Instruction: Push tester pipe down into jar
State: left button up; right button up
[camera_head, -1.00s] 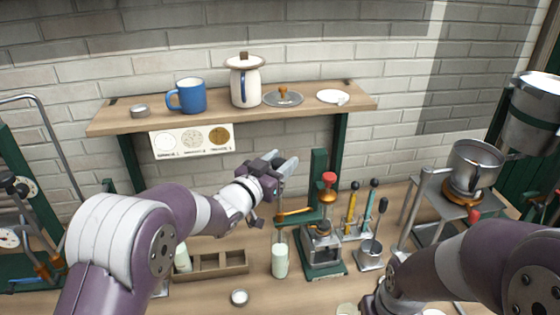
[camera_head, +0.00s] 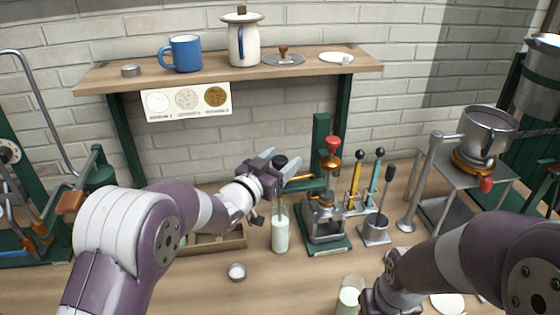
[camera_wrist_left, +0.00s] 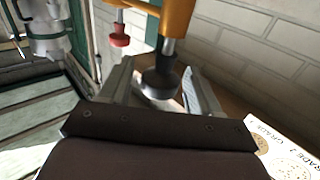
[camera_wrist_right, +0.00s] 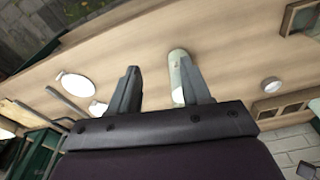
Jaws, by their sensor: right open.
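The tester pipe has a black knob (camera_head: 280,162) on top and hangs over a glass jar (camera_head: 280,236) of pale liquid on the bench. Its lower shaft is hard to make out, so I cannot tell how deep it sits. My left gripper (camera_head: 277,160) is at the knob. In the left wrist view the knob (camera_wrist_left: 160,84) lies between its fingers, close to both; contact is not clear. An orange arm (camera_head: 300,182) runs beside the pipe just below. My right gripper (camera_wrist_right: 157,85) is open and empty over the bench, with a second jar (camera_wrist_right: 180,70) beyond its right-hand finger.
A green-based press (camera_head: 325,235) with a red knob stands right of the jar. A wooden rack (camera_head: 235,236) and a small round lid (camera_head: 237,271) are to the left. The second jar (camera_head: 350,296) stands at the front.

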pick_arm(q)
jog(key=b+v, duration=0.2)
jog(key=v, duration=1)
jog(key=shift+s+a, duration=0.2)
jog(key=shift+s, duration=0.1)
